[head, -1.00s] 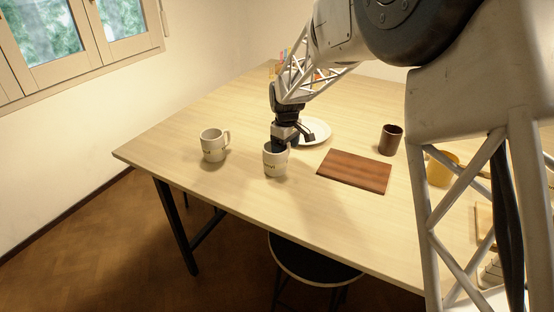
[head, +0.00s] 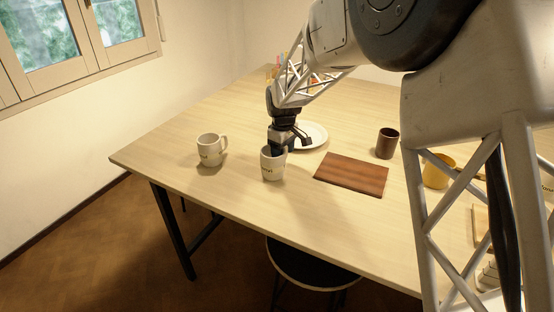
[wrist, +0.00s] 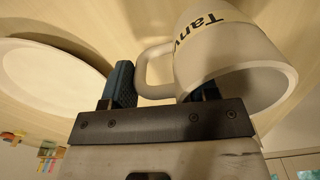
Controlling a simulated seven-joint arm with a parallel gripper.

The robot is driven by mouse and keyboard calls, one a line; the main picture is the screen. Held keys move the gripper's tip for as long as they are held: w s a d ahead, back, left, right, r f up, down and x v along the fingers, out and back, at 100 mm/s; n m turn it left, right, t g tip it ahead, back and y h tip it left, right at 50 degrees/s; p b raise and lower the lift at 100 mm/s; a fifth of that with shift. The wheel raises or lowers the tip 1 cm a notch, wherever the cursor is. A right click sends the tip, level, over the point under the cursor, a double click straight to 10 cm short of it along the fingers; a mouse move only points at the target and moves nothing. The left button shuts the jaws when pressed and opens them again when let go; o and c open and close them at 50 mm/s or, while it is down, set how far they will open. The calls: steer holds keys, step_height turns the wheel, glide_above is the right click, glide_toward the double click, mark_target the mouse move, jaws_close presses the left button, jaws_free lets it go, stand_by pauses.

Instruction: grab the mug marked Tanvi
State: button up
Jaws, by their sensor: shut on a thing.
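The Tanvi mug (head: 273,168) is a pale mug standing near the table's front edge. In the wrist view, the mug (wrist: 225,55) shows dark letters reading "Tanv", with the rest cut off. My gripper (head: 281,147) reaches down at the mug's far rim in the head view. In the wrist view, my gripper (wrist: 162,90) is shut on the mug at its handle side. One finger shows left of the handle; the other is largely hidden by the mug.
A similar pale lettered mug (head: 209,152) stands to the left. A white plate (head: 316,134) lies just behind my gripper. A reddish-brown board (head: 352,174), a dark brown cup (head: 387,144) and a yellow mug (head: 436,172) are to the right. The table's front left is clear.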

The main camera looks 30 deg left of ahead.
steer(key=shift+r, duration=0.15)
steer(key=shift+r, duration=1.5)
steer(key=shift+s+d+r, duration=0.2)
steer(key=s+d+r, duration=0.1)
steer(key=s+d, duration=0.8)
steer(key=s, duration=0.3)
steer(key=shift+d+r, duration=0.15)
steer(key=shift+d, duration=0.2)
